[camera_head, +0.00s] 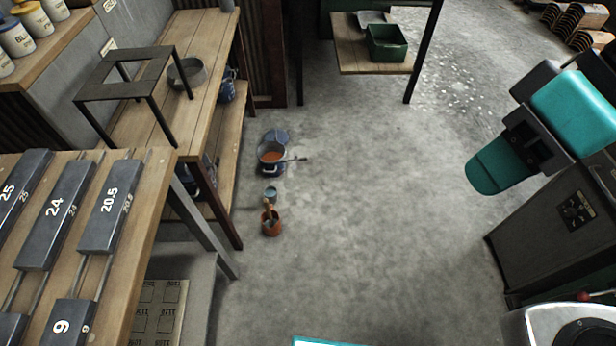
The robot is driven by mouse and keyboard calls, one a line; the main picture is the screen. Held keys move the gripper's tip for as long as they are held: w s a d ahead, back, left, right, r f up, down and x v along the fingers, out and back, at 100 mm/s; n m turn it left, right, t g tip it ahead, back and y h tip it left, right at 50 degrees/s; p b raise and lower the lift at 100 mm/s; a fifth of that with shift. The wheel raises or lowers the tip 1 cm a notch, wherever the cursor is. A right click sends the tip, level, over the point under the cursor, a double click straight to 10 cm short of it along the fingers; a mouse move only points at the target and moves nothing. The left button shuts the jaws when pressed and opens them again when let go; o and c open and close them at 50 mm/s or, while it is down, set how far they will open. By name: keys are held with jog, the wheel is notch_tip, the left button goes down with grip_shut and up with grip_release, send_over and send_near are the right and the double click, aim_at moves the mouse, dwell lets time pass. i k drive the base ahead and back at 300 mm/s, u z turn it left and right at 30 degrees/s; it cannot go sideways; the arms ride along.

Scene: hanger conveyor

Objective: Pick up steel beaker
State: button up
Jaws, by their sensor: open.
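I cannot tell for sure which vessel is the steel beaker. A small grey cup-like vessel (227,5) stands at the far end of the wooden bench, cut by the top edge. A wide, low grey metal vessel (187,74) sits on the same bench, partly behind a dark metal stand (125,75). A small blue-grey cup (270,193) is on the floor beside the bench. My gripper is not in view.
A pot with orange contents (271,153) and a terracotta-coloured pot (270,224) stand on the floor. Numbered dark blocks (54,215) lie on the near left table. A teal-covered machine (550,125) stands at right. The middle floor is clear.

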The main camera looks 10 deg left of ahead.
aim_at(271, 192)
jog(key=z, duration=0.15)
jog(key=i, duration=0.85)
jog(key=u, duration=0.4)
jog(key=i, duration=0.8)
jog(key=u, duration=1.1)
jog(key=i, duration=0.3)
jog(key=u, duration=0.2)
